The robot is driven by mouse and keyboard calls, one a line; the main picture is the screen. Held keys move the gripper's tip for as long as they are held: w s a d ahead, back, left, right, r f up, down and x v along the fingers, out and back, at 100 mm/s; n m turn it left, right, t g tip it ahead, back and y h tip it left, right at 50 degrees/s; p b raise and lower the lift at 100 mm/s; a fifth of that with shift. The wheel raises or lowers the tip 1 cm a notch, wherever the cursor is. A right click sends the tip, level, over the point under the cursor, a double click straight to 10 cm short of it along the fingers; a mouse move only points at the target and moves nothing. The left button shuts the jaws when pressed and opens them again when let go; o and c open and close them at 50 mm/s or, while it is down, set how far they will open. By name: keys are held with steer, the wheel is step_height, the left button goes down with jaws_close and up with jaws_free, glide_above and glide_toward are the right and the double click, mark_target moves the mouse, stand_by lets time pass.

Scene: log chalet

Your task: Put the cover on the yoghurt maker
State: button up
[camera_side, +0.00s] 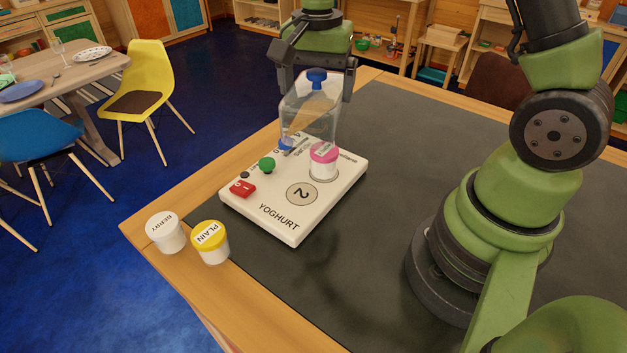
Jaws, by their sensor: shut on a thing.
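The yoghurt maker (257,206) is a white slab marked YOGHURT, lying on the dark mat near the table's left edge. It has a red switch (243,189), a green knob (267,164) and a ring marked 2 (302,194). A white jar with a pink lid (323,151) stands upright on it. The cover (318,120) is a clear box with a blue knob (317,76) on top. My gripper (317,86) is shut on the cover and holds it upright over the maker's far end. A small blue part (286,143) shows at its lower left; the cover's height is unclear.
The dark mat (400,150) right of the maker is clear up to my arm's base.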

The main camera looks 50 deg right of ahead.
mark_target(313, 102)
steer(key=a+m, duration=0.1)
steer(key=s+a+m, duration=0.2)
steer(key=a, duration=0.1)
steer(key=shift+s+r+m, duration=0.15)
steer(key=shift+r+m, duration=0.1)
steer(key=shift+m, duration=0.15)
steer(key=shift+f, duration=0.35)
step_height(313, 102, down, 9)
steer(key=shift+f, duration=0.15)
steer(key=shift+f, duration=0.1)
steer(key=o, duration=0.6)
